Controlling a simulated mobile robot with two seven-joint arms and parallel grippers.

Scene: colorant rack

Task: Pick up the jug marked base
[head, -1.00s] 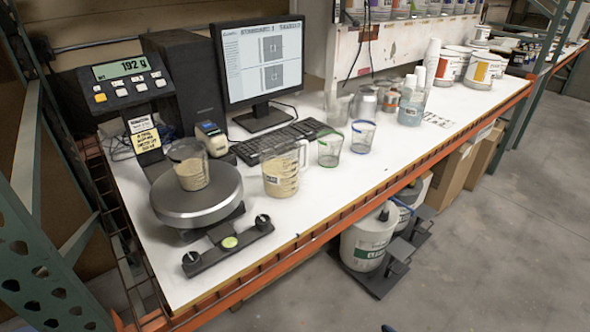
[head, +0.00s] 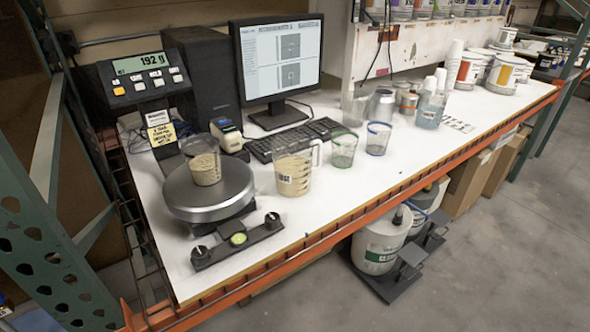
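The jug marked base (head: 293,176) is a clear measuring jug with beige liquid and a label on its front. It stands upright on the white bench top, right of the scale, with its handle to the right. In front of the keyboard, it has a green-rimmed cup close by on its right. Neither of my grippers shows in the head view.
A scale (head: 208,205) bears a beaker (head: 204,167) of beige liquid; its display (head: 142,66) reads 192 g. A green-rimmed cup (head: 342,150) and a blue-rimmed cup (head: 378,139) stand right of the jug. Bare bench top (head: 330,208) lies in front.

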